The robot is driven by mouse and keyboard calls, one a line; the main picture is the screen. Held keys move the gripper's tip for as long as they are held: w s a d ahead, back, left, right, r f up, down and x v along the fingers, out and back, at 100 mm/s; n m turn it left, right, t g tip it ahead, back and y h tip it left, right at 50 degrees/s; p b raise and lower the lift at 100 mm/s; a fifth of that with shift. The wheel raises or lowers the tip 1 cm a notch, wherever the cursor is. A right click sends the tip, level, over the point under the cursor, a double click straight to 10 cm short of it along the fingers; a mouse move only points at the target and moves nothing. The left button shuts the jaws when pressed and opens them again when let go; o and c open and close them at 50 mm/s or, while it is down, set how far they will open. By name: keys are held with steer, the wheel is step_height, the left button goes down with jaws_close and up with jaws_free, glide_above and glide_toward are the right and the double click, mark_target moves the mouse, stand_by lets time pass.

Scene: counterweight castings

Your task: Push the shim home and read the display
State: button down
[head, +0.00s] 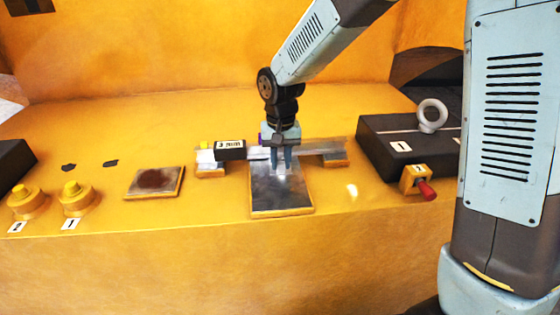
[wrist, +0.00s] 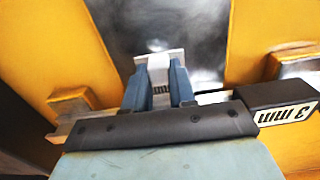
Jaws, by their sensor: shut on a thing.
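My gripper (head: 281,170) points down over a bright metal plate (head: 281,195) on an orange pad. In the wrist view its two blue-grey fingers (wrist: 159,75) are shut on a pale strip with dark markings, which looks like the shim (wrist: 160,66). The strip's wider pale end lies across the fingertips, close to the metal plate (wrist: 205,25). A black block (head: 230,150) with a white face reading 3 mm sits left of my gripper; it also shows in the wrist view (wrist: 283,95). I cannot tell whether this face is the display.
A metal bar (head: 322,147) runs behind my gripper between orange supports. A rust-brown plate (head: 155,181) and yellow knobs (head: 78,194) are at left. A dark block (head: 395,146) with a ring (head: 432,116) and a red-handled fitting (head: 419,181) are at right.

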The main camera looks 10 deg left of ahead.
steer(key=shift+w+a, duration=0.55)
steer(key=shift+w, duration=0.35)
steer(key=shift+w+a, duration=0.55)
steer(key=shift+w, duration=0.3)
stand_by(0.4)
steer(key=c, duration=0.8)
jaws_free()
steer(key=shift+c, duration=0.2)
step_height(320, 180, up, 14)
steer(key=shift+f, duration=0.15)
steer(key=shift+d, duration=0.15)
